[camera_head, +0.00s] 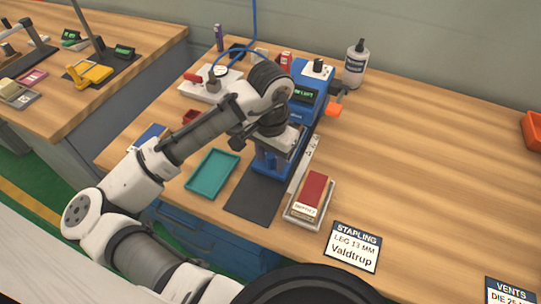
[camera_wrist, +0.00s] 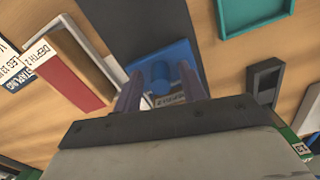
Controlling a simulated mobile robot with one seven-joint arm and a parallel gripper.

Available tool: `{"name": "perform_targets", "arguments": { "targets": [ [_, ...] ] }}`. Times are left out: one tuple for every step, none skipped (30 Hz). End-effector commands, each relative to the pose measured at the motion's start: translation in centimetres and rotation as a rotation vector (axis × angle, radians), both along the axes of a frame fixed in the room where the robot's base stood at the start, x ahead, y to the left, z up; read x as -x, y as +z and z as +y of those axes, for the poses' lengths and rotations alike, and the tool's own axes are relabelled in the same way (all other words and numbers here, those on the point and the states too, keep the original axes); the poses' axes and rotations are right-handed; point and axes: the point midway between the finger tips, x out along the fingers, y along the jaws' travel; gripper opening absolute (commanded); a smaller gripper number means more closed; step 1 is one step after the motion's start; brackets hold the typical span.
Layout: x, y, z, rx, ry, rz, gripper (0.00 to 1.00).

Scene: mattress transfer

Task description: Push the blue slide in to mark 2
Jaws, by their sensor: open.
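A blue machine (camera_head: 312,88) with a small green-lit display stands on the bench. Its lower blue part (camera_head: 272,165) lies beneath my gripper (camera_head: 278,143); I cannot tell for sure which part is the slide. In the wrist view a blue part with a rounded knob (camera_wrist: 160,72) and a pale marked plate (camera_wrist: 170,99) shows between and beyond the fingers of my open gripper (camera_wrist: 160,88). Whether the fingers touch it is unclear. Mark 2 cannot be made out on the machine. A label reading "DEPTH 2" (camera_wrist: 43,53) lies beside a red block (camera_wrist: 75,80).
A dark mat (camera_head: 253,203) lies in front of the machine, with a teal tray (camera_head: 212,173) to its left. A grey tray (camera_head: 296,222) holds the red block, near a "STAPLING" card (camera_head: 353,247). An orange knob (camera_head: 333,110) juts out right. The bench's right side is mostly clear.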

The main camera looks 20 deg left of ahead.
Motion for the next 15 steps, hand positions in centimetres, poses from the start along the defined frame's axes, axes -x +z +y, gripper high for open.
{"name": "perform_targets", "arguments": {
  "targets": [
    [0.01, -0.18, -0.02, 0.001, 0.0, 0.0, 0.41],
    [0.0, -0.24, -0.02, 0.001, -0.001, 0.0, 0.41],
    [-0.01, -0.28, -0.02, 0.0, -0.001, -0.001, 0.41],
    [0.0, -0.29, -0.02, 0.0, -0.001, -0.001, 0.41],
    [0.0, -0.29, -0.02, 0.0, -0.001, -0.001, 0.41],
    [-0.01, -0.28, -0.02, 0.0, -0.001, -0.001, 0.41],
    [-0.01, -0.28, -0.02, 0.0, -0.001, -0.001, 0.41],
    [-0.01, -0.27, -0.01, 0.0, -0.001, -0.001, 0.41],
    [-0.01, -0.27, -0.01, 0.0, -0.001, -0.001, 0.4],
    [-0.01, -0.27, -0.01, 0.0, -0.001, -0.001, 0.36],
    [-0.01, -0.26, -0.01, 0.0, -0.001, -0.001, 0.32],
    [-0.01, -0.26, -0.01, 0.0, -0.001, -0.001, 0.27],
    [-0.01, -0.25, -0.01, 0.0, -0.001, -0.001, 0.23],
    [-0.01, -0.25, -0.01, 0.0, -0.001, -0.001, 0.19],
    [-0.01, -0.25, -0.01, 0.0, -0.001, -0.001, 0.14]
  ]
}}
